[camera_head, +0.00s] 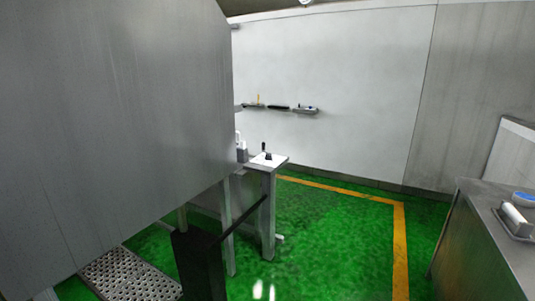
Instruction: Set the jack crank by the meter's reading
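I cannot surely make out the jack crank or the meter. A small dark upright object (266,152), perhaps a handle, stands on a small pale-topped stand (270,160) near the middle of the view. A grey-white device (241,150) sits just left of it, partly hidden by a large grey panel. No meter face or reading can be read. Neither of my grippers is in view.
The large grey panel (110,110) fills the left. A dark box (200,265) with a slanting bar and a perforated step (130,275) are below it. A grey counter (485,240) stands at right. Green floor (330,240) between is clear.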

